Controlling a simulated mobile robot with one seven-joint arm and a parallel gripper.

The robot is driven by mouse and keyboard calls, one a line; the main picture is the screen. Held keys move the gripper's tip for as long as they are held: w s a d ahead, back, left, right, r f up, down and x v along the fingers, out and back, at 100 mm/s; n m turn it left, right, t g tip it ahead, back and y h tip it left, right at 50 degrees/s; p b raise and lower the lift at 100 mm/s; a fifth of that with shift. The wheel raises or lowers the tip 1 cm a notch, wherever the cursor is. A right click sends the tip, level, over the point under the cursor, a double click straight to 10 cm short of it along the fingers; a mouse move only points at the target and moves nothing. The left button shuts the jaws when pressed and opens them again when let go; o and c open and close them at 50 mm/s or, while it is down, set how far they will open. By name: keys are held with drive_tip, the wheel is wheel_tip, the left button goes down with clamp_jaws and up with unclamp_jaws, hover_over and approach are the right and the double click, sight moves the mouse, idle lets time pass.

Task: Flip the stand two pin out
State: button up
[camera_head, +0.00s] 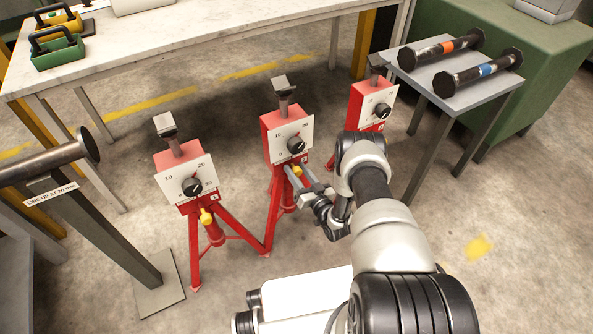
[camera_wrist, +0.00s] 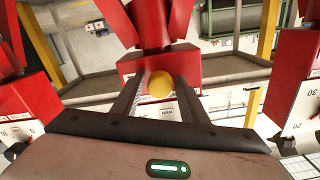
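Three red tripod stands with white dial plates stand in a row. The middle stand (camera_head: 287,135) has its black dial knob near 10–70 markings and a yellow pin knob (camera_head: 297,170) low on its front. My gripper (camera_head: 300,178) is at that knob. In the wrist view the yellow knob (camera_wrist: 160,84) lies between the two fingertips (camera_wrist: 160,92), which are apart on either side; I cannot tell whether they touch it. The left stand (camera_head: 186,172) shows its own yellow knob (camera_head: 206,216). The right stand (camera_head: 371,105) is partly behind my arm.
A grey side table (camera_head: 478,92) at right holds two black spools with orange and blue bands. A bench (camera_head: 200,45) at the back carries green and yellow cases. A post with a bar (camera_head: 100,225) stands at left. The floor at lower right is clear.

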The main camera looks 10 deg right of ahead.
sight(299, 174)
clamp_jaws()
drive_tip(key=shift+p+v, duration=0.45)
drive_tip(key=shift+v, duration=0.95)
drive_tip(key=shift+s+d+f, duration=0.1)
drive_tip(key=shift+s+f, duration=0.05)
drive_tip(key=shift+s, duration=0.15)
drive_tip(key=shift+o, duration=1.3)
unclamp_jaws()
drive_tip(key=shift+s, duration=0.15)
